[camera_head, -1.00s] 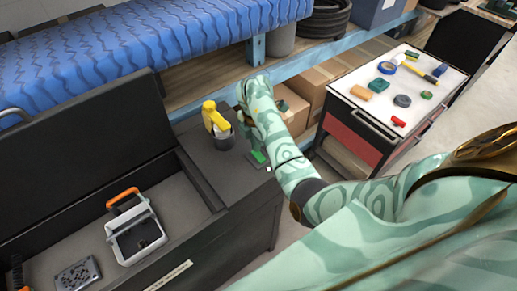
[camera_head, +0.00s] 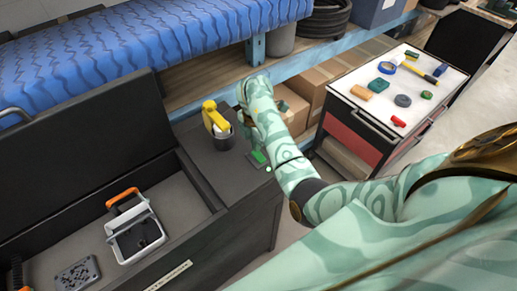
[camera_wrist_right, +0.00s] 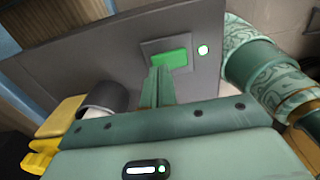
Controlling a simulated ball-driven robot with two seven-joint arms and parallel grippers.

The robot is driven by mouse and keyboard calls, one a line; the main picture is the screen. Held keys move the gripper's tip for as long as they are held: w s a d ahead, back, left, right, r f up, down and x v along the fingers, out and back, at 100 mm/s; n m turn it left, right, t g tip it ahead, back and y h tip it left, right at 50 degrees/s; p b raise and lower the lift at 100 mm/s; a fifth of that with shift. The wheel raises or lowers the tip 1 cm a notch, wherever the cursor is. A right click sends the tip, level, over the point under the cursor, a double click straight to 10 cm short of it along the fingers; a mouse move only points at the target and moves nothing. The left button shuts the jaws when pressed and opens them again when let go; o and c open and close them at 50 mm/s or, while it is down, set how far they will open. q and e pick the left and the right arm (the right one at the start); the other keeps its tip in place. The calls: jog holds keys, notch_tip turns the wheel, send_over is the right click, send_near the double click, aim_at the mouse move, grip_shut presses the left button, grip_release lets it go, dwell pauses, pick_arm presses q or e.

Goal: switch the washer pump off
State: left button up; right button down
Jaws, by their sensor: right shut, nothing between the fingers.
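A green switch (camera_head: 258,157) sits in a grey plate on the dark top of the washer cabinet. It also shows in the right wrist view (camera_wrist_right: 172,58), just beyond my fingertips. A small round lamp (camera_wrist_right: 203,50) next to it glows pale green-white; it shows in the head view too (camera_head: 268,169). My right gripper (camera_wrist_right: 157,70) is shut and empty, its fingers pointing at the switch's near left part. I cannot tell whether they touch it. In the head view the right gripper (camera_head: 246,136) is partly hidden by my forearm. My left gripper is not in view.
The open cabinet basin holds a grey caddy with an orange handle (camera_head: 135,235). A tool cart (camera_head: 345,92) stands at the right, with a gap of floor between.

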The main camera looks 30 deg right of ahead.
jog(key=shift+f+b, duration=0.75)
jog(key=shift+f, duration=0.15)
jog(key=shift+r, duration=0.1)
dwell(0.3)
notch_tip(320, 180, up, 7)
jog(key=p, duration=0.6)
dwell(0.4)
